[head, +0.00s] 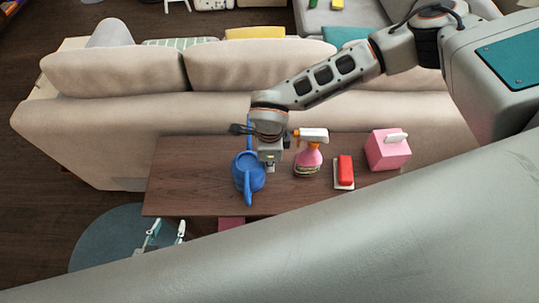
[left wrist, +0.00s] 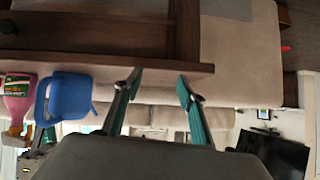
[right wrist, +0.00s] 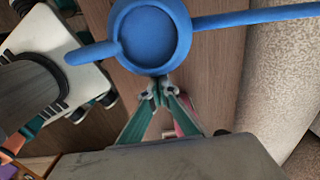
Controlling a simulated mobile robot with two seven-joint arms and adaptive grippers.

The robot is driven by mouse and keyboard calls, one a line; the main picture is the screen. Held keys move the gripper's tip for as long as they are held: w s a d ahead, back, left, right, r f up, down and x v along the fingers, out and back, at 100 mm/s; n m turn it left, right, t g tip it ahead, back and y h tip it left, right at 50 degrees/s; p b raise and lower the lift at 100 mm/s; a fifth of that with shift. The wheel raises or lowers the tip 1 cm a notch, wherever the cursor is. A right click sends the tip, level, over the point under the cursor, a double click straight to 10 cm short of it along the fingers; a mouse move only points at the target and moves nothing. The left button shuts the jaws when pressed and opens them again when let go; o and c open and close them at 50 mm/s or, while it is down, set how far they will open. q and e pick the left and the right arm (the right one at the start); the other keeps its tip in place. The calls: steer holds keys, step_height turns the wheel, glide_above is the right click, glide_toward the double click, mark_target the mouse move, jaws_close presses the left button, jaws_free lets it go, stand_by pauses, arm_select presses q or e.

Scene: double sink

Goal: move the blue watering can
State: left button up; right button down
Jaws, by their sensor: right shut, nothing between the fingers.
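The blue watering can (head: 249,173) stands at the left part of the wooden table in the head view. It also shows in the left wrist view (left wrist: 70,98), and its round body and long spout fill the top of the right wrist view (right wrist: 152,38). My right gripper (head: 271,165) is at the can's right side, close to its body. In the right wrist view its fingertips (right wrist: 160,92) are together and empty at the can's edge; I cannot tell whether they touch it. My left gripper (head: 165,232) is open and empty, off the table's front left corner.
On the wooden table (head: 190,190), right of the can, are a pink spray bottle (head: 308,160), a red and white sponge or brush (head: 345,171) and a pink box (head: 387,150). A beige sofa (head: 120,120) stands behind the table. The table's left end is bare.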

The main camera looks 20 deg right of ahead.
arm_select(q)
steer(key=shift+w+a+r, duration=0.25)
steer(key=shift+w+a, duration=0.05)
steer(key=shift+w, duration=0.1)
arm_select(e)
steer(key=shift+f, duration=1.3)
arm_select(q)
steer(key=shift+s+f, duration=0.1)
arm_select(e)
steer(key=shift+a, duration=0.1)
